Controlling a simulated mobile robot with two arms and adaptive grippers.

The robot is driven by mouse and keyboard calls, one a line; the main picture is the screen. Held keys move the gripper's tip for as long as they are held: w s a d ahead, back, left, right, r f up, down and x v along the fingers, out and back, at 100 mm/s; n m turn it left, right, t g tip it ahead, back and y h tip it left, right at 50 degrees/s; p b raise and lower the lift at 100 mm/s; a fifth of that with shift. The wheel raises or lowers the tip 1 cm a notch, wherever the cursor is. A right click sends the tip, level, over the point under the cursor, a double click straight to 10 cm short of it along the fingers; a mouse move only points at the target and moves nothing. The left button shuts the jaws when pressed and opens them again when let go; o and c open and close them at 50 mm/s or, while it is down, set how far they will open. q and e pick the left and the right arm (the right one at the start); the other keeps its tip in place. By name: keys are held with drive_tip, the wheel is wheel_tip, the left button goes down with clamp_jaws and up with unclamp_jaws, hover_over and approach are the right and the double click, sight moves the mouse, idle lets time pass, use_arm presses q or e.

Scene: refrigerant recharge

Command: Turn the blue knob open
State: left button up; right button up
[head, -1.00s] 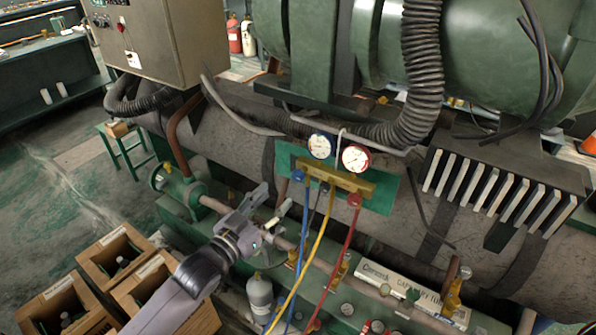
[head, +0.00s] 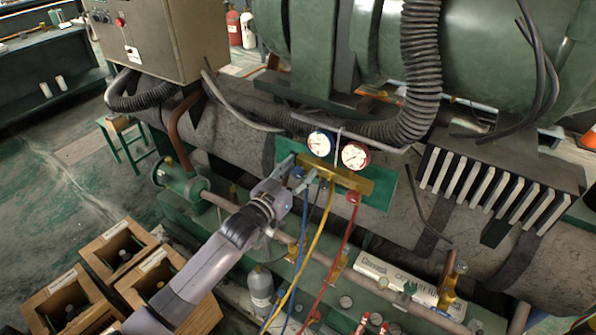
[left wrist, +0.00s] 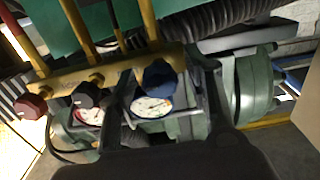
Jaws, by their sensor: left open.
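The blue knob (head: 298,172) is at the left end of the brass manifold (head: 350,180), below the blue-rimmed gauge (head: 320,143). In the left wrist view the blue knob (left wrist: 160,75) shows between the two dark fingers, in front of a white gauge face. My left gripper (head: 302,171) is open, with one finger on each side of the blue knob. I cannot tell whether either finger touches it. The knob's turned position is not clear. My right gripper is not in view.
A red knob (left wrist: 31,106) and a black knob (left wrist: 87,95) sit along the same manifold. Blue, yellow (head: 313,255) and red (head: 334,265) hoses hang below it. A black corrugated hose (head: 421,60) passes behind. Wooden crates (head: 105,245) stand at lower left.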

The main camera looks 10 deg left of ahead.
use_arm(q)
clamp_jaws()
idle(0.4)
drive_tip(key=shift+n, duration=0.3)
drive_tip(key=n, duration=0.3)
drive_tip(key=shift+n+p, duration=0.3)
drive_tip(key=shift+p, duration=0.05)
drive_tip(key=n, duration=0.4)
drive_tip(key=shift+a+n, duration=0.1)
drive_tip(key=shift+n, duration=0.2)
drive_tip(key=n, duration=0.6)
drive_tip(key=shift+f+b, duration=0.15)
drive_tip(key=shift+b, duration=0.25)
drive_tip(key=n, duration=0.5)
drive_tip(key=shift+n, duration=0.3)
drive_tip(key=shift+f, duration=0.1)
